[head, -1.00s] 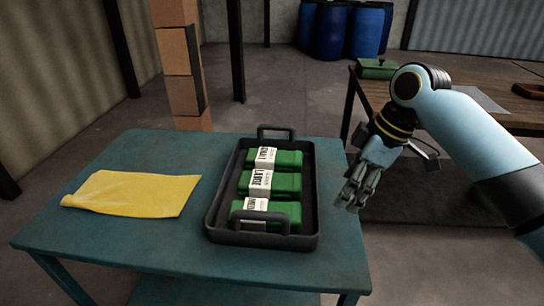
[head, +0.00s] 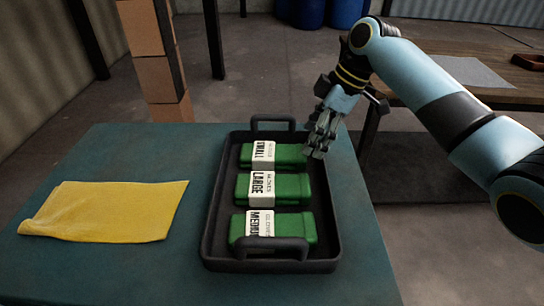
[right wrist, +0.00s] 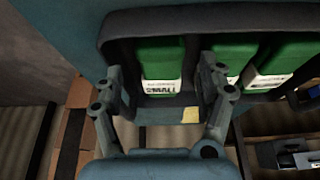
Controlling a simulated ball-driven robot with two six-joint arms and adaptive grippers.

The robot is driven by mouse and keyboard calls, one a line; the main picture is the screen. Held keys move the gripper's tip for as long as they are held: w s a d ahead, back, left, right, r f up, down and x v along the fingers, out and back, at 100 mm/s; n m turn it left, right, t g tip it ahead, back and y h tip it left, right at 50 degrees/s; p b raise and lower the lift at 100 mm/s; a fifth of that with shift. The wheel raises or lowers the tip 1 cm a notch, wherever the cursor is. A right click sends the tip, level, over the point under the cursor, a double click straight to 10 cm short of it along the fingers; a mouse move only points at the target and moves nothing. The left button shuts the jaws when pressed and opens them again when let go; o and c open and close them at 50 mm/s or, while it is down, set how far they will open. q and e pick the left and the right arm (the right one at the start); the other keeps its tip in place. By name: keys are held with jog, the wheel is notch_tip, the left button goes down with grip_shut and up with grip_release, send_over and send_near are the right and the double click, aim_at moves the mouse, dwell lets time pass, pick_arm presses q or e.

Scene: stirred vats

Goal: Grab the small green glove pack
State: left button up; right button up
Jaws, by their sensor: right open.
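The small green glove pack (head: 275,155), with a white band reading SMALL, lies at the back of a black tray (head: 331,240). The large pack (head: 290,188) lies in the middle and the medium pack (head: 300,228) at the front. My right gripper (head: 315,150) is open and empty, at the tray's back right edge beside the small pack's right end. In the right wrist view the small pack (right wrist: 162,62) shows between the two spread fingers (right wrist: 166,88); I see no contact. My left gripper is out of view.
The tray stands on a teal table (head: 120,270) and has raised handles at front and back (head: 272,120). A yellow cloth (head: 105,210) lies to its left. Stacked boxes (head: 155,75) stand behind, and a wooden table (head: 440,95) is at back right.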

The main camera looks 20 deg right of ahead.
aim_at(273, 156)
jog(key=b+x, duration=0.1)
jog(key=x, duration=0.4)
jog(key=shift+a+f, duration=0.1)
jog(key=shift+a, duration=0.05)
jog(key=shift+c, duration=1.4)
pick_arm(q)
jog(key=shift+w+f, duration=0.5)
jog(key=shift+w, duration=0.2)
pick_arm(e)
jog(key=c, duration=0.7)
